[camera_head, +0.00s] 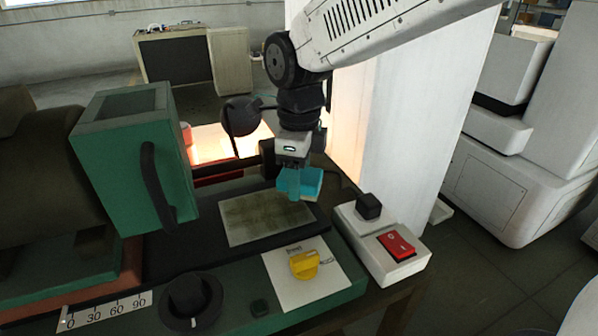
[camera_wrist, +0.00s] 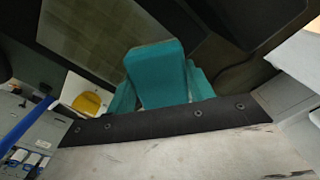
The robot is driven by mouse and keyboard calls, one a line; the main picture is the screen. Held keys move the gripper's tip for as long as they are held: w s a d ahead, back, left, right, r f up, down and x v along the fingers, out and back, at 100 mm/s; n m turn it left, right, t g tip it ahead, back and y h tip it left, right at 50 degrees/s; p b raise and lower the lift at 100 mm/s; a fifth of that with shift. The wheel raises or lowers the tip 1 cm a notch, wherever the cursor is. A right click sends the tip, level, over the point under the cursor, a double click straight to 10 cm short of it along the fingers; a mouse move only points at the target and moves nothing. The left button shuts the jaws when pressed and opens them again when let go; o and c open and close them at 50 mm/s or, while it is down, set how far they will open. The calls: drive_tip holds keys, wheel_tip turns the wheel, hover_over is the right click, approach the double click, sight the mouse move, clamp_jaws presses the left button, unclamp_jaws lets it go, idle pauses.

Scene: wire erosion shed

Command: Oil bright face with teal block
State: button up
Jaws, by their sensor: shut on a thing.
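The teal block (camera_head: 312,181) is held in my gripper (camera_head: 296,188), which is shut on it. In the wrist view the teal block (camera_wrist: 156,72) fills the space between the teal fingers. The bright face (camera_head: 265,217) is a flat, dull greenish-grey rectangle with a mottled surface, set in the dark machine bed. My gripper and the block are above its far right corner; a gap to the surface cannot be judged exactly. In the wrist view the face (camera_wrist: 85,32) lies at the upper left, beyond the block.
A yellow knob (camera_head: 304,264) sits on a white plate (camera_head: 290,294) in front. A grey box with a red switch (camera_head: 397,246) and black button (camera_head: 368,206) stands right. A green housing (camera_head: 128,150) with a black handle rises left. A black dial (camera_head: 190,302) is at front.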

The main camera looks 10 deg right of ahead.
drive_tip(key=shift+f, duration=0.65)
